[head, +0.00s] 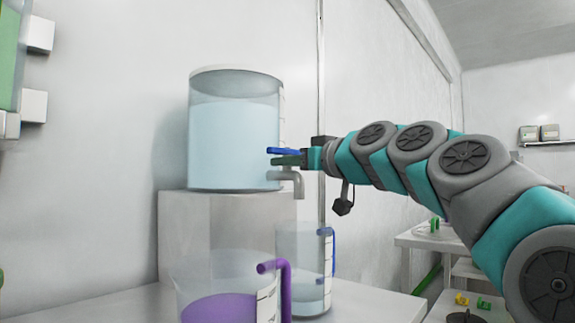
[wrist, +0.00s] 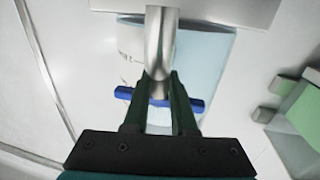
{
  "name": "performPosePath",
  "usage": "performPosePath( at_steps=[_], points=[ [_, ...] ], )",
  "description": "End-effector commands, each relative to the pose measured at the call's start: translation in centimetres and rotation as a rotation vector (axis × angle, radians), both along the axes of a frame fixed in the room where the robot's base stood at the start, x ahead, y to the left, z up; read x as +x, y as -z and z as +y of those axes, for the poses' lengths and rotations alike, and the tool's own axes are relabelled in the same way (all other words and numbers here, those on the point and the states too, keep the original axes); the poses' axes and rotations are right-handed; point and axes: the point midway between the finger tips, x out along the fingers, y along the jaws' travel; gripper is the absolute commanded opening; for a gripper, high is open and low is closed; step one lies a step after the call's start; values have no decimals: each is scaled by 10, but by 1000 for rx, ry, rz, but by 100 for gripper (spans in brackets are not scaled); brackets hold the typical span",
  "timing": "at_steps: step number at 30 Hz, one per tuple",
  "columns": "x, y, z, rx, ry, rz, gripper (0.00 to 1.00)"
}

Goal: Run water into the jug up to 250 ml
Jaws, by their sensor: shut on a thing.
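A clear water tank (head: 235,140) stands on a block, filled with pale blue water most of the way up. Its grey tap (head: 298,182) points down above a clear jug with a blue handle (head: 326,262). A little water shows low in that jug; I cannot read its scale or make out a stream. My gripper (head: 287,158) is at the tap, shut on the blue tap lever (head: 284,150). In the wrist view the lever (wrist: 124,92) crosses between the fingertips (wrist: 160,100), below the grey spout (wrist: 160,40).
A second clear jug with a purple handle (head: 287,285) and purple liquid stands in front, partly overlapping the first. The tank's pale block (head: 180,230) is behind. A lower bench (head: 430,241) with small items lies to the right, behind my arm.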

Motion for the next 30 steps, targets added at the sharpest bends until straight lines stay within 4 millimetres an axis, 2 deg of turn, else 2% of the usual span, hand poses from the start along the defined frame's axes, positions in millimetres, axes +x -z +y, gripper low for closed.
performPosePath(
  at_steps=[8,9,16,25,30],
  points=[
    [0,0,0,0,0,0,0],
    [0,0,0,0,0,0,28],
    [0,0,0,0,0,0,54],
    [-1,0,-1,0,0,0,55],
    [-8,-1,-7,1,1,-1,55]
  ],
)
